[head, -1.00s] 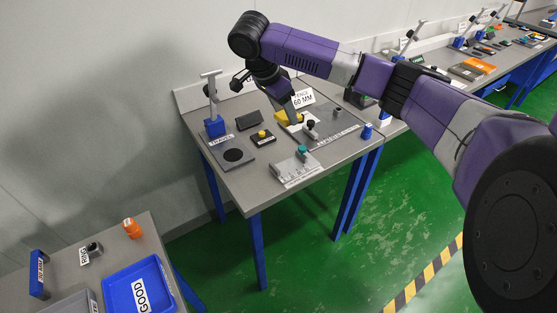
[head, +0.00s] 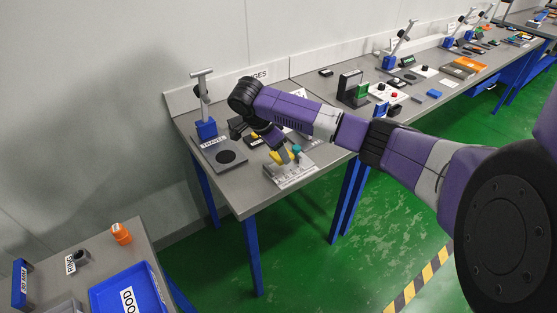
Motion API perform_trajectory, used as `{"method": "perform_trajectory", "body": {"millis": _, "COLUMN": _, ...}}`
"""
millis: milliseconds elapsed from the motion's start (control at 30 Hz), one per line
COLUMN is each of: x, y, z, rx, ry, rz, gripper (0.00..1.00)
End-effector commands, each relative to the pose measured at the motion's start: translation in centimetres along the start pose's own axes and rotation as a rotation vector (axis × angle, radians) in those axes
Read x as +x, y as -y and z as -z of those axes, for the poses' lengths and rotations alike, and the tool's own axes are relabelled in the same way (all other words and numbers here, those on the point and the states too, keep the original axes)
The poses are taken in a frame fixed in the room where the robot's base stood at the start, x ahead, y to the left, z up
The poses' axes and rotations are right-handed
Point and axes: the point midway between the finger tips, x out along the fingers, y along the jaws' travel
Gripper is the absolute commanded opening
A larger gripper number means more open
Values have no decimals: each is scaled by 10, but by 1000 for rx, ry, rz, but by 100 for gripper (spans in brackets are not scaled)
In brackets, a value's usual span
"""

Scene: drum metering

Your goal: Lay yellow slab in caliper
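The yellow slab (head: 277,157) is at the fingers of my gripper (head: 285,153), over or on the left end of a grey fixture (head: 294,174) with a teal knob (head: 297,149). This fixture appears to be the caliper; its front label is too small to read. My gripper points down and appears shut on the slab, though the fingertips are small and partly hidden. I cannot tell whether the slab touches the fixture.
A dark round pad on a grey plate (head: 212,157) and a stand with a blue base (head: 206,129) are at the left. My arm hides much of the table's middle. A blue tray (head: 165,296) and an orange object (head: 121,233) are on the lower-left table.

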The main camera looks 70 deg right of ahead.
Motion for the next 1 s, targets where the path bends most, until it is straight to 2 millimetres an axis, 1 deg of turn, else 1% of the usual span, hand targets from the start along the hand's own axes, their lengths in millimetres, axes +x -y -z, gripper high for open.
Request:
{"method": "perform_trajectory", "body": {"millis": 100, "x": 16, "y": -1, "z": -7, "rx": -1, "ry": -1, "rz": -3, "gripper": 13}}
{"method": "perform_trajectory", "body": {"millis": 233, "x": 30, "y": 0, "z": -12, "rx": -1, "ry": 0, "rz": -2, "gripper": 13}}
{"method": "perform_trajectory", "body": {"millis": 333, "x": 34, "y": 0, "z": -14, "rx": 0, "ry": 0, "rz": -1, "gripper": 13}}
{"method": "perform_trajectory", "body": {"millis": 667, "x": 36, "y": 0, "z": -16, "rx": -1, "ry": 2, "rz": -1, "gripper": 13}}
{"method": "perform_trajectory", "body": {"millis": 700, "x": 36, "y": 0, "z": -15, "rx": -1, "ry": 1, "rz": 0, "gripper": 62}}
{"method": "perform_trajectory", "body": {"millis": 767, "x": 36, "y": 0, "z": -15, "rx": -1, "ry": 1, "rz": 0, "gripper": 73}}
{"method": "perform_trajectory", "body": {"millis": 800, "x": 36, "y": 0, "z": -15, "rx": -1, "ry": 1, "rz": 0, "gripper": 76}}
{"method": "perform_trajectory", "body": {"millis": 1000, "x": 36, "y": 0, "z": -15, "rx": -1, "ry": 1, "rz": 0, "gripper": 76}}
